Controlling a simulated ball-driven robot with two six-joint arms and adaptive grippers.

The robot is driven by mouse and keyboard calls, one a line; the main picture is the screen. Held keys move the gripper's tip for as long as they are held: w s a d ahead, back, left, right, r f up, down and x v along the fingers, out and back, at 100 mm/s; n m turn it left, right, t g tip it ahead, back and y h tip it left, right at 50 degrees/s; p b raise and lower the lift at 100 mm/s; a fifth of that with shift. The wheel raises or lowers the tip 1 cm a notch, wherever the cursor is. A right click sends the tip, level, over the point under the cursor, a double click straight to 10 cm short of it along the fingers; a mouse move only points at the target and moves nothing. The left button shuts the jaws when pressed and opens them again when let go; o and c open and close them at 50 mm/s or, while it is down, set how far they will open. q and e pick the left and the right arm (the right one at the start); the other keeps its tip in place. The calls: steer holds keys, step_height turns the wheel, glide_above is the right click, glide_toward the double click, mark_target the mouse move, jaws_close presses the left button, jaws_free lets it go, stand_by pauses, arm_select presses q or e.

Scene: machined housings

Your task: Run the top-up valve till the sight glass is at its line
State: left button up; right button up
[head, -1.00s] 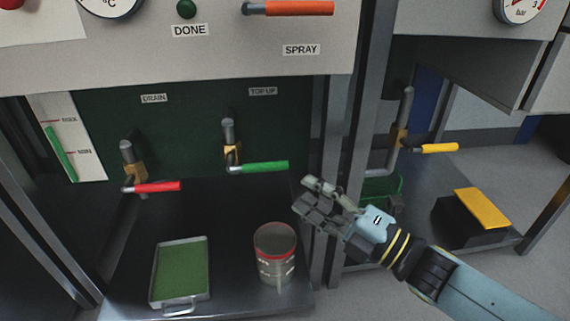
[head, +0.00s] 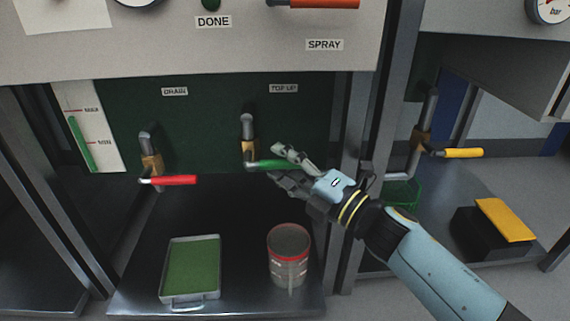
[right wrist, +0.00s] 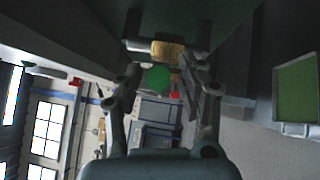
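The top-up valve (head: 247,148) is a brass body on a grey pipe under the TOP UP label. Its green lever (head: 265,164) points right, and its round green end (right wrist: 158,78) faces me in the right wrist view. My right gripper (head: 273,164) is open, with one finger on either side of the lever's end; gaps show in the right wrist view. The sight glass (head: 82,143) is a green column on a white plate at the left. Its top stands above the MIN mark and just below the MAX mark. My left gripper is not in view.
The drain valve's red lever (head: 169,180) is to the left. A green-bottomed tray (head: 217,268) and a red-rimmed can (head: 289,268) stand on the shelf below. A post (head: 350,170) rises right of the valve. A yellow-levered valve (head: 455,153) is farther right.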

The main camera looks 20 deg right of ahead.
jaws_close()
stand_by(0.5)
steer(key=shift+r+p, duration=0.2)
steer(key=shift+p, duration=0.15)
arm_select(q)
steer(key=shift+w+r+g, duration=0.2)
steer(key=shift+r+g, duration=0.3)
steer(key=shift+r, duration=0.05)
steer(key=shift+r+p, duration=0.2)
steer(key=shift+p, duration=0.1)
